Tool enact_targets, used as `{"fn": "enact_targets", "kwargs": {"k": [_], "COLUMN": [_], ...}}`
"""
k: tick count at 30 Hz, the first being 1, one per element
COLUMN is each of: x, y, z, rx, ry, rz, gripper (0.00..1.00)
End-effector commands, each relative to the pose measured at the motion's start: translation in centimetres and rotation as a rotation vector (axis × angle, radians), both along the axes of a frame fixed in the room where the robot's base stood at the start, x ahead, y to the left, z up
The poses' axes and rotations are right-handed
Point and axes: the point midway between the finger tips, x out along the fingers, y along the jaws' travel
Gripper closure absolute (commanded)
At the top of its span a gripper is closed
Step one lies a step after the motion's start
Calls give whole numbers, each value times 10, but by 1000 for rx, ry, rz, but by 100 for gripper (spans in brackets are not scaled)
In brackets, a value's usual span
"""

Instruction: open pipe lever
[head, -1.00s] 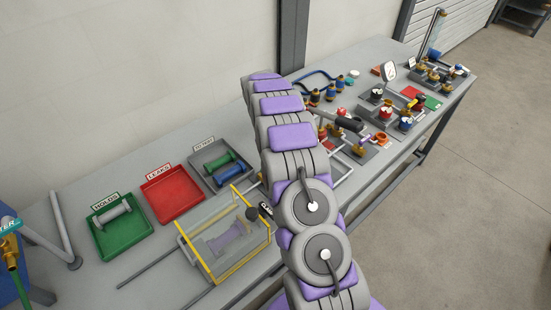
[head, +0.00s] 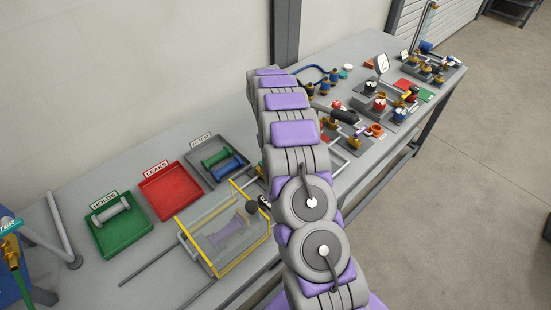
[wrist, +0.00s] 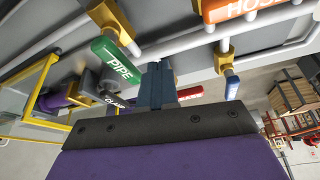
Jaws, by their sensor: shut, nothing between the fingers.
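The green lever marked PIPE (wrist: 118,62) shows in the wrist view, left of centre, hanging from a brass valve (wrist: 103,14) on a white pipe. My gripper (wrist: 156,72) is shut and empty, its dark blue fingers just right of the lever's lettered end. I cannot tell whether they touch it. In the head view my own arm hides the gripper and the lever.
An orange lever marked HOSE (wrist: 245,8) and a blue handle (wrist: 231,86) are to the right. A dark handle (wrist: 112,99) is close below the green lever. In the head view, a yellow-edged clear box (head: 222,232) and trays, including a red one (head: 172,192), stand left of my arm.

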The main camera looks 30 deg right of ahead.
Motion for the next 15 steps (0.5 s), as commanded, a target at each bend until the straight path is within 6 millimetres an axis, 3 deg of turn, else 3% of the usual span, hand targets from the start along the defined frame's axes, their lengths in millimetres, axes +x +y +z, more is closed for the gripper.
{"fn": "enact_targets", "kwargs": {"k": [9, 15], "x": [7, 8], "y": [19, 16], "z": [1, 1], "rx": [-8, -5], "ry": [-2, -1], "rz": [3, 2], "gripper": [100, 100]}}
